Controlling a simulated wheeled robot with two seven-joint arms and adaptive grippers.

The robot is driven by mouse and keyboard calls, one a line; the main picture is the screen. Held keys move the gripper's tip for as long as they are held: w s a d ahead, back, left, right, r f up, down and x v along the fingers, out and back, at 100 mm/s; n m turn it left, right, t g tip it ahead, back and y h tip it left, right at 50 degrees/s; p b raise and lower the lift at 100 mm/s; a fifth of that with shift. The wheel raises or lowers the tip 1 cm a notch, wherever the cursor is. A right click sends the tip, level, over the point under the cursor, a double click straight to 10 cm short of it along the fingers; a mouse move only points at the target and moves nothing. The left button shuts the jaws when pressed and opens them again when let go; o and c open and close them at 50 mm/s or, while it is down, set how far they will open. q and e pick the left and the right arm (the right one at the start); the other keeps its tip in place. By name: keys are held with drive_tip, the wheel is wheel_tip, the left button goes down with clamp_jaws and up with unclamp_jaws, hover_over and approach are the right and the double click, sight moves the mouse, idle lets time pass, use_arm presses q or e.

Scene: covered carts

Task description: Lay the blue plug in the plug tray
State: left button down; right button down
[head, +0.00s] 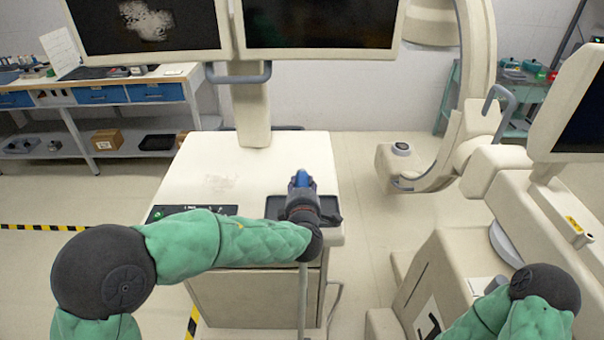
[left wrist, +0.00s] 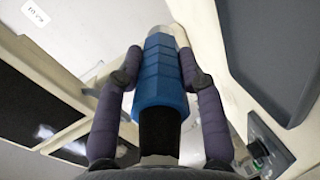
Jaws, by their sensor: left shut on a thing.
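The blue plug (head: 301,178) is held in my left gripper (head: 302,187) over the front right of the white cart top. In the left wrist view the ribbed blue plug (left wrist: 163,75) sits between the two purple-grey fingers of my left gripper (left wrist: 160,75), with a black part at its near end and a pale tip at its far end. The dark plug tray (head: 275,207) lies on the cart top, partly hidden under my gripper. It appears at the upper right of the left wrist view (left wrist: 275,45). The height of the plug above the tray is unclear. My right gripper is out of view.
A black control strip with a green button (head: 160,213) lies left of the tray on the cart (head: 215,175). Two monitors (head: 320,25) stand behind it. A large white machine (head: 455,150) is at the right. The cart top's back is clear.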

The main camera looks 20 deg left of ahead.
use_arm(q)
drive_tip(key=shift+w+a, duration=0.1)
drive_tip(key=shift+w, duration=0.2)
drive_tip(key=shift+s+f+b, duration=0.1)
drive_tip(key=shift+f+b, duration=0.2)
drive_tip(key=shift+b, duration=0.1)
drive_tip(key=shift+f+b, duration=2.25)
drive_tip(key=shift+f, duration=0.15)
drive_tip(key=shift+f, duration=0.1)
drive_tip(key=c, duration=0.7)
unclamp_jaws()
drive_tip(key=shift+f, duration=0.1)
drive_tip(key=shift+f, duration=0.15)
drive_tip(key=shift+s, duration=0.15)
